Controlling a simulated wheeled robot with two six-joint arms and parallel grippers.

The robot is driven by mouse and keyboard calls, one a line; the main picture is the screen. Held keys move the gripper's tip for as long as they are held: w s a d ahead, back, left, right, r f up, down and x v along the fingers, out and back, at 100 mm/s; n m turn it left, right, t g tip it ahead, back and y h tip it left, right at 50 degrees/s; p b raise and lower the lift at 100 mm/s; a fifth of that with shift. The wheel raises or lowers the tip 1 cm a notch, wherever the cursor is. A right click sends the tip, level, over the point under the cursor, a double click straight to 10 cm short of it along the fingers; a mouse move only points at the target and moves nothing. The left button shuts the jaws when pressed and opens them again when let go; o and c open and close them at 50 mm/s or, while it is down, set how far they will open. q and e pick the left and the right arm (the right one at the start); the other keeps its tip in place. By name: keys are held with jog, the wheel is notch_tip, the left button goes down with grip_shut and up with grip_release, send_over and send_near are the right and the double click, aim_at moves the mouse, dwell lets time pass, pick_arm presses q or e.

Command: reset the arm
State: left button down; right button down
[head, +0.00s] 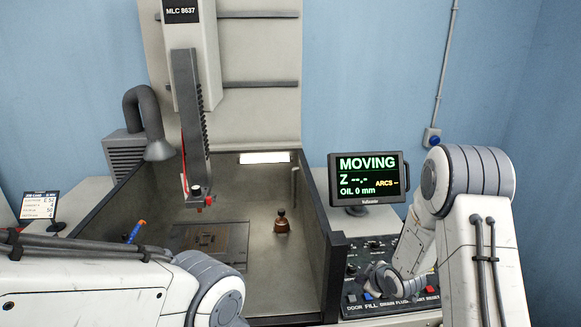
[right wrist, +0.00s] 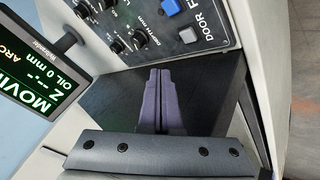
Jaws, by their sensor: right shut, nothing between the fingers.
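My right arm comes in from the right in the head view, bent down over the control panel (head: 350,309). My right gripper (head: 366,276) is over the panel's left part, near the knobs and the DOOR and FILL labels. In the right wrist view its dark fingers (right wrist: 158,88) are together with nothing between them. They stand apart from the grey button (right wrist: 187,36) and the blue button (right wrist: 170,7) in that picture. My left arm crosses the lower left of the head view; its gripper is out of the frame.
A monitor (head: 367,178) reads MOVING, Z --.-, OIL 0 mm. The open tank (head: 317,225) holds a flat plate (head: 212,240) and a small brown object (head: 282,221). A machine head (head: 192,120) hangs above the tank. A small sign (head: 39,205) stands at left.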

jog(key=s+a+r+m+g, duration=0.2)
jog(key=s+r+m, duration=0.2)
jog(key=s, duration=0.3)
jog(key=s+a+r+m+g+h, duration=0.1)
jog(key=s+a+r+m+g, duration=0.15)
jog(key=s, duration=0.45)
jog(key=s+a+r+m+g, duration=0.1)
jog(key=s+r+m, duration=0.35)
jog(key=s, duration=0.35)
jog(key=s+a+f+n+g+b, duration=0.1)
jog(key=s+a+n+g+b, duration=0.2)
jog(key=s+a+n+b, duration=0.4)
jog(key=s+a, duration=0.5)
jog(key=a, duration=0.1)
jog(key=shift+s+f+n+y, duration=0.25)
jog(key=shift+s+n+y, duration=0.05)
